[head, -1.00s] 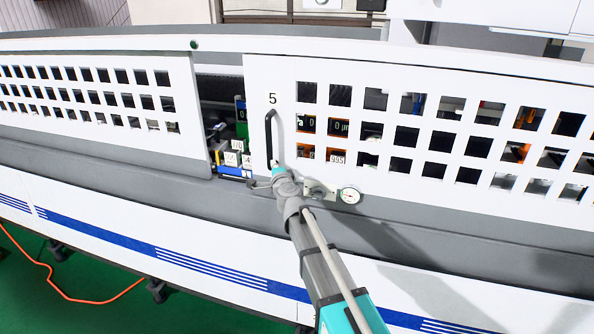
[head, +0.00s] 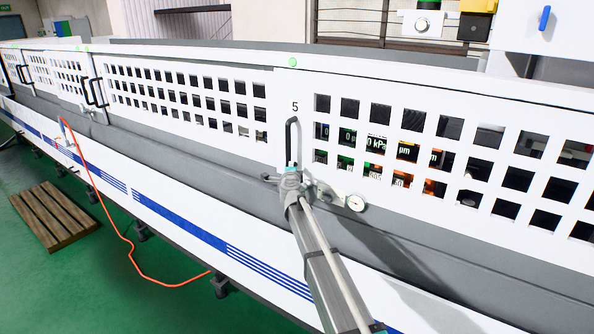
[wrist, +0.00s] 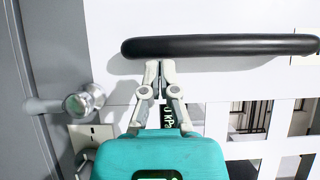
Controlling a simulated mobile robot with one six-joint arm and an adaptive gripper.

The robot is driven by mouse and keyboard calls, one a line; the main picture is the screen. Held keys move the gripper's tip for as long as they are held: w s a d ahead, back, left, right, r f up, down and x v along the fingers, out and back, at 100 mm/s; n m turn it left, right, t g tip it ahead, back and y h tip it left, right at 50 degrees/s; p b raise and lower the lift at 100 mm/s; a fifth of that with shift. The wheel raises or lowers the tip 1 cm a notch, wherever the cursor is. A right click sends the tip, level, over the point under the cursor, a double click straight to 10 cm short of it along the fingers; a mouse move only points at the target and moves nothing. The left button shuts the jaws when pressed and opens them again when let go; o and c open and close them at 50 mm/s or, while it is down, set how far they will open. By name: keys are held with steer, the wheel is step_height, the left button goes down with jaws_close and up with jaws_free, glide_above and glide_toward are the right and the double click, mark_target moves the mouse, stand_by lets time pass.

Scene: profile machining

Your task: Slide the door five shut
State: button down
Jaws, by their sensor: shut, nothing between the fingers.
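Door five (head: 288,88) is a white panel with square holes, marked "5", with a black vertical bar handle (head: 288,140) near its left edge. Its left edge meets the neighbouring white panel (head: 250,88), and no gap shows between them. My gripper (head: 291,168) is at the lower part of the handle. In the wrist view, the handle (wrist: 220,46) runs across the top, and my gripper (wrist: 159,65) is shut and empty, fingertips right at the bar's edge. I cannot tell whether they touch it.
A green lamp (head: 292,62) glows on the rail above the door's left edge. An orange cable (head: 125,240) and a wooden pallet (head: 55,215) lie on the green floor at left.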

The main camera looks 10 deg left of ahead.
steer(key=d+v, duration=0.2)
steer(key=v, duration=1.1)
steer(key=shift+w+d, duration=0.35)
steer(key=shift+d, duration=0.05)
steer(key=s+d+f+n+g+h, duration=0.1)
steer(key=s+d+f+n+g, duration=0.4)
steer(key=s+d, duration=0.6)
steer(key=s+d+f+n+g+h, duration=0.2)
steer(key=s+d+f+n+g, duration=0.3)
steer(key=s+d, duration=0.6)
steer(key=s+d+f+n+g+h, duration=0.1)
steer(key=s+d+f+n+g, duration=0.4)
steer(key=s+d, duration=0.6)
steer(key=d+f+g, duration=0.2)
steer(key=d+f, duration=0.1)
steer(key=d, duration=0.2)
steer(key=shift+f, duration=0.35)
